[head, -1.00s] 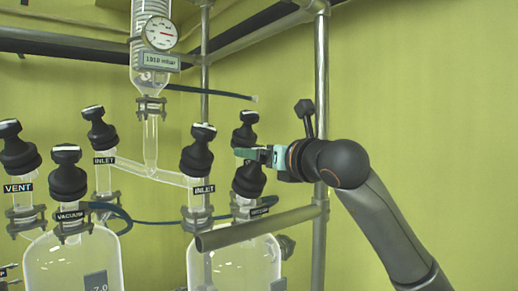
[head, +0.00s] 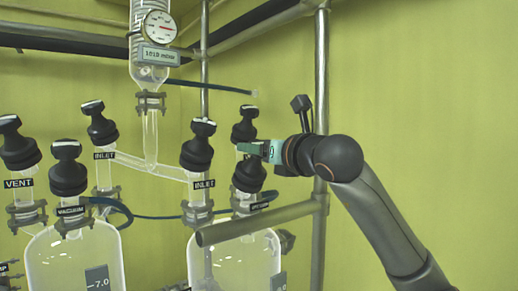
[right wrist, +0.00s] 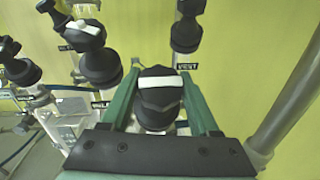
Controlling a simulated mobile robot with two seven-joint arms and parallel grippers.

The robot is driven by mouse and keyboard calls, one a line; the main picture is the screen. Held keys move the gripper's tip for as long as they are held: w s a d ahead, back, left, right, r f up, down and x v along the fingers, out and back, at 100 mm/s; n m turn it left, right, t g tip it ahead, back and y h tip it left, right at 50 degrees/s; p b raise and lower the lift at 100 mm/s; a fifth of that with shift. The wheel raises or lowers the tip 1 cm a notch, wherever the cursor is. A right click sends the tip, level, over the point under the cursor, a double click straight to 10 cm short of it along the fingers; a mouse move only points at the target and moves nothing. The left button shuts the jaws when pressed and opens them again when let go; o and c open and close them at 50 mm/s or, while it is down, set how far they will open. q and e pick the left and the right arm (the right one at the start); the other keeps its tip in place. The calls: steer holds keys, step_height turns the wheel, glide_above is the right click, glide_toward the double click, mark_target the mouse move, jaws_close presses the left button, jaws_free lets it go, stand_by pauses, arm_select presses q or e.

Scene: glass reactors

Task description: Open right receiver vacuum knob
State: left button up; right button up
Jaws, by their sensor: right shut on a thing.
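The right receiver's vacuum knob (head: 249,177) is black and stands on the right glass vessel (head: 235,260), above a partly hidden label. My right gripper (head: 250,150) comes in from the right and is shut on the knob's upper part, hiding some of it. In the right wrist view the knob (right wrist: 158,108), with a white stripe on top, sits between the two green fingers. My left gripper is not in view.
The inlet knob (head: 197,145) stands to the left and the vent knob (right wrist: 187,28) behind. A metal rail (head: 260,221) crosses in front of the vessel, and an upright post (head: 320,120) stands near my right wrist. A pressure gauge (head: 158,27) hangs above.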

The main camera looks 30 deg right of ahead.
steer(key=shift+c, duration=1.4)
steer(key=shift+n+y, duration=0.3)
steer(key=shift+n, duration=0.1)
steer(key=n+y, duration=0.2)
steer(key=shift+d+y, duration=0.1)
steer(key=shift+y, duration=0.2)
steer(key=n+y+p, duration=0.1)
steer(key=n+y, duration=0.1)
steer(key=shift+r+n+g, duration=0.15)
steer(key=shift+n+g, duration=0.15)
steer(key=n+y+p, duration=0.2)
steer(key=shift+r+n+g, duration=0.15)
steer(key=shift+n+g, duration=0.15)
steer(key=shift+g, duration=0.1)
steer(key=n+g+y+p, duration=0.2)
steer(key=n, duration=0.1)
steer(key=n+g+y+p, duration=0.2)
steer(key=n+y+p, duration=0.1)
steer(key=shift+a+r+n+g+y+p, duration=0.1)
steer(key=shift+a+n+g+y+p, duration=0.1)
steer(key=shift+n+g+y+p, duration=0.15)
steer(key=shift+s+n+g+y+p, duration=0.1)
steer(key=shift+n+g+y+p, duration=0.3)
steer(key=shift+n+g, duration=0.65)
steer(key=shift+f+n+g, duration=0.2)
steer(key=shift+n+g, duration=0.5)
steer(key=shift+n, duration=0.1)
steer(key=shift+f+n+g, duration=0.15)
steer(key=shift+n+g, duration=0.55)
steer(key=shift+n, duration=0.1)
